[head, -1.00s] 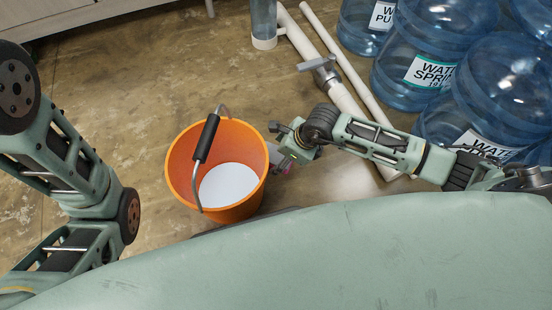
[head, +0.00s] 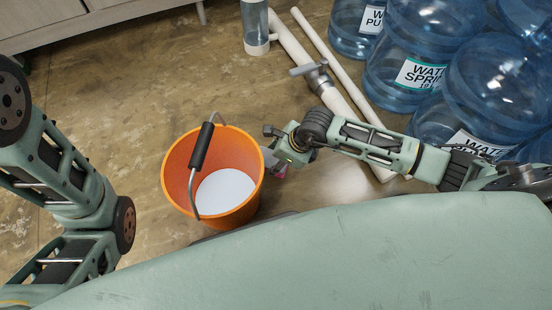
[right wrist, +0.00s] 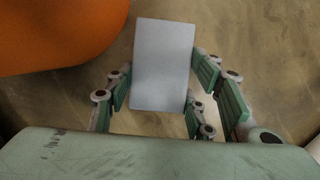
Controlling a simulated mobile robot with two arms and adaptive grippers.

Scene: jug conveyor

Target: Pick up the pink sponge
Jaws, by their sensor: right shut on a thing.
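The sponge shows in the head view as a small patch of pink and pale grey (head: 281,171) just right of the orange bucket, partly hidden by my right gripper (head: 273,161). In the right wrist view a pale grey, flat face of the sponge (right wrist: 163,65) stands between the fingers of my right gripper (right wrist: 164,90), which is shut on it. The pink side is turned away from that camera. My left arm shows at the left of the head view, but its gripper is out of view.
Several blue water jugs (head: 400,85) crowd the upper right. Open floor (head: 130,90) lies to the left.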

